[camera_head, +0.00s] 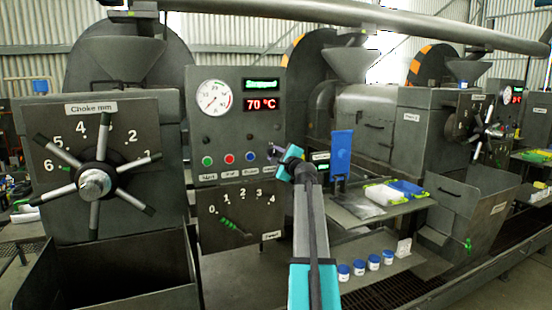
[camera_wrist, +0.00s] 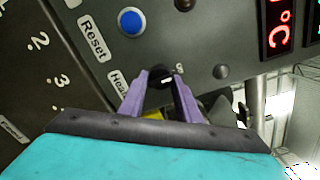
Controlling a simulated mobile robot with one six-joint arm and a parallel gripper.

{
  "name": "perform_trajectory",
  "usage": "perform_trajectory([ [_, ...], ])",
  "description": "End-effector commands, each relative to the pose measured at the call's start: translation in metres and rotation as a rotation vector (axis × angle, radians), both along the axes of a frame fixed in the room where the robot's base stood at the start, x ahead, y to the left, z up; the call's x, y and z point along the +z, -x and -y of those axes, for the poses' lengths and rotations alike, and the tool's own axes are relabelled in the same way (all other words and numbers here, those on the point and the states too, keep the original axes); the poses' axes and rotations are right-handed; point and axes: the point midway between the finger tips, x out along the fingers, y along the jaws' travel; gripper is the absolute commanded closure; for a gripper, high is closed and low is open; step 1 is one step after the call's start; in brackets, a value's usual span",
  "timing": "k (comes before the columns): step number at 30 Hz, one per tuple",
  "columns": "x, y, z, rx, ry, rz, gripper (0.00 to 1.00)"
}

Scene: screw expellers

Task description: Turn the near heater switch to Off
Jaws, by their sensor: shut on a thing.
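The near heater switch is a small black knob (camera_wrist: 160,74) with a white mark, in the wrist view. Its label (camera_wrist: 118,84) is partly covered by a finger. My gripper (camera_wrist: 160,84) has its two purple fingers on either side of the knob, shut on it. The white mark points roughly rightward in the wrist view; the setting cannot be read.
Green (camera_head: 207,161), red (camera_head: 229,158) and blue (camera_head: 250,156) buttons sit left of the switch. A choke handwheel (camera_head: 95,184) stands left. A blue upright piece (camera_head: 341,153) and a shelf (camera_head: 375,212) stand right of my arm.

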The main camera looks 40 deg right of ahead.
Motion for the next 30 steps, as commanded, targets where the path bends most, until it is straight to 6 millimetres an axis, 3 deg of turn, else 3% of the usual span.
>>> perform_trajectory([
  [8,0.001,0.000,0.000,-0.001,0.004,-0.001,0.92],
  [9,0.000,0.000,0.000,-0.001,0.004,-0.002,0.65],
  [12,0.000,0.000,0.000,-0.001,0.003,-0.002,0.51],
  [23,0.000,0.002,0.000,-0.001,0.001,-0.001,0.51],
  [30,-0.001,0.014,-0.005,-0.002,0.001,0.000,0.51],
])
